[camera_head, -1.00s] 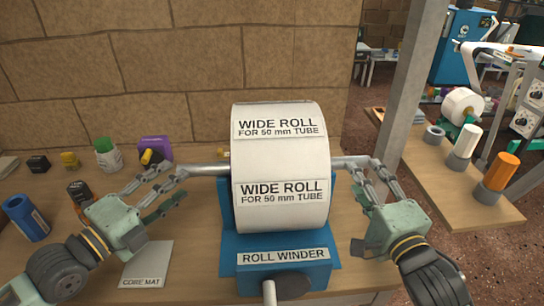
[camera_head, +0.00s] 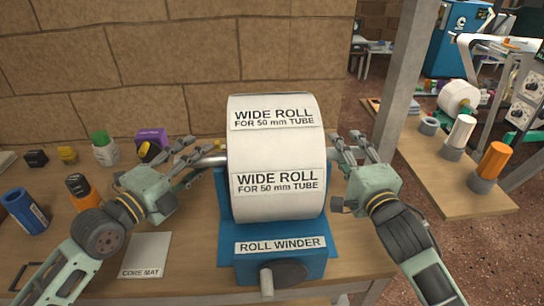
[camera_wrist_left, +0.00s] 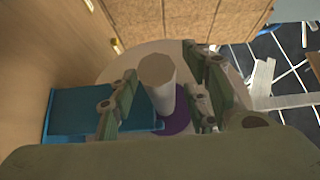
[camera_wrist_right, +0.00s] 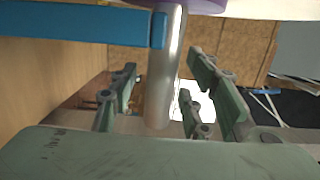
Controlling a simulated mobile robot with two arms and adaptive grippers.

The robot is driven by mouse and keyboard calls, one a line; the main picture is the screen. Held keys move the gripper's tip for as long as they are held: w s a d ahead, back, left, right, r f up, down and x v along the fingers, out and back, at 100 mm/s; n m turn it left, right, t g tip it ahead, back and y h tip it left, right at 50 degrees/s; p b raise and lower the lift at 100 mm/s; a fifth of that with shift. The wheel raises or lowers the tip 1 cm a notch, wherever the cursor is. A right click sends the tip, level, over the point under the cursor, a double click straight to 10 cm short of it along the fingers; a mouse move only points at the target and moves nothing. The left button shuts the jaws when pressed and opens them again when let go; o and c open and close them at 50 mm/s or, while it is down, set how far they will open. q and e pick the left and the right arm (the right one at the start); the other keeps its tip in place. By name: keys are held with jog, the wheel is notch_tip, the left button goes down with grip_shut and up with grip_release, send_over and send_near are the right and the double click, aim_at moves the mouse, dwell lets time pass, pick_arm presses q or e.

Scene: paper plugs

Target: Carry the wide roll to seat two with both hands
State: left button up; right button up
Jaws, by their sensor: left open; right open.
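The wide roll (camera_head: 276,150), white with two "WIDE ROLL" labels, sits on the blue roll winder (camera_head: 281,262). A silver shaft (camera_head: 213,160) sticks out of both its sides. My left gripper (camera_head: 190,160) is open at the left shaft end; in the left wrist view the shaft (camera_wrist_left: 158,82) lies between its spread fingers. My right gripper (camera_head: 358,150) is open at the right side; in the right wrist view the shaft (camera_wrist_right: 166,75) also runs between its fingers. Neither gripper is closed on it. I cannot tell which place is seat two.
A wooden side table (camera_head: 430,175) at the right holds a grey ring, a white cylinder (camera_head: 461,132) and an orange cylinder (camera_head: 493,160) on grey bases. A grey post (camera_head: 405,75) stands between.

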pick_arm(q)
grip_shut()
pick_arm(e)
grip_shut()
dwell(0.5)
pick_arm(q)
jog(key=shift+r, duration=0.2)
pick_arm(e)
jog(key=shift+r, duration=0.25)
